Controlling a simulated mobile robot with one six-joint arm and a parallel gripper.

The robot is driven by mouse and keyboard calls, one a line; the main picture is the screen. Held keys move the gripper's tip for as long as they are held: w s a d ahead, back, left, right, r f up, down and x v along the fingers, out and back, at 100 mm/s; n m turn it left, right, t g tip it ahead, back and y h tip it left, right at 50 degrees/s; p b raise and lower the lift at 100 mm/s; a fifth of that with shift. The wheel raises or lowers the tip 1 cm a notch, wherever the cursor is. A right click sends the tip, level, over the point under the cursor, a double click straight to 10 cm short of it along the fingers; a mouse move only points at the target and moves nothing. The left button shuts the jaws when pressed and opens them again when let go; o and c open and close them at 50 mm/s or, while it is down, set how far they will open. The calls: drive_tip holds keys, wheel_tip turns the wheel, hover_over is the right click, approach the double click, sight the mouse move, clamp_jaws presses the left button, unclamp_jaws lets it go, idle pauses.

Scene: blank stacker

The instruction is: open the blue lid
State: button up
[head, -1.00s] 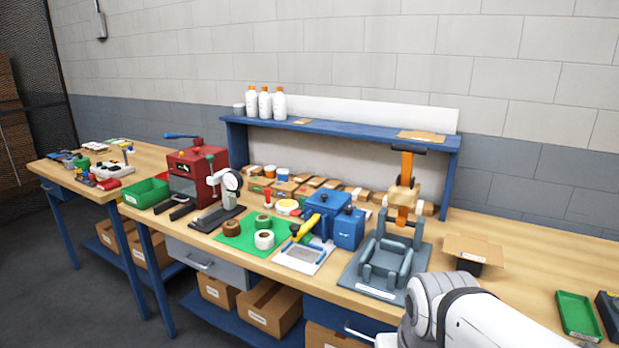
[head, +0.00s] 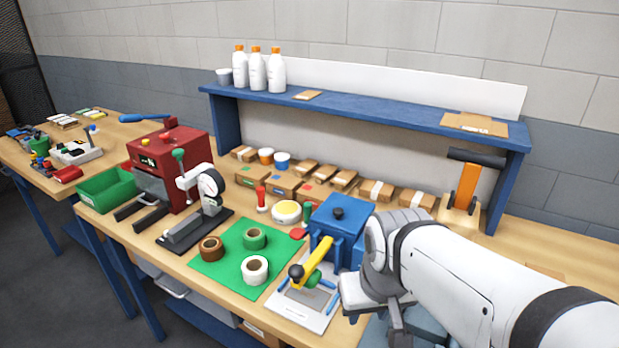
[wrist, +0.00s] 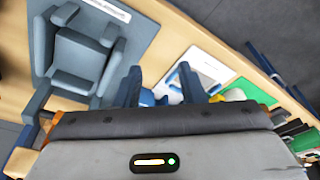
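A blue box with a flat blue lid (head: 345,211) stands on the bench in the head view, left of my arm.
A yellow-handled tool (head: 311,262) on a white plate stands just in front of the blue box. A green mat (head: 225,262) with tape rolls lies to the left. A blue shelf (head: 370,108) spans behind. A grey fixture (wrist: 85,60) shows in the wrist view.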

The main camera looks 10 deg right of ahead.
drive_tip(key=shift+d, duration=0.15)
drive_tip(key=shift+o, duration=1)
drive_tip(key=shift+r, duration=0.1)
drive_tip(key=shift+n+t, duration=0.3)
drive_tip(key=shift+t, duration=0.1)
drive_tip(key=w+r, duration=0.1)
drive_tip(key=w, duration=0.2)
drive_tip(key=w+r, duration=0.2)
drive_tip(key=w, duration=0.2)
drive_tip(key=w+r+p, duration=0.1)
drive_tip(key=w, duration=0.2)
drive_tip(key=shift+w+r, duration=0.35)
drive_tip(key=n+t, duration=0.1)
approach(339, 210)
drive_tip(key=shift+y, duration=0.3)
drive_tip(key=x, duration=0.4)
drive_tip(key=p+x, duration=0.1)
drive_tip(key=x, duration=0.3)
drive_tip(key=shift+d, duration=0.2)
drive_tip(key=shift+s, duration=0.1)
drive_tip(key=shift+c, duration=0.2)
clamp_jaws()
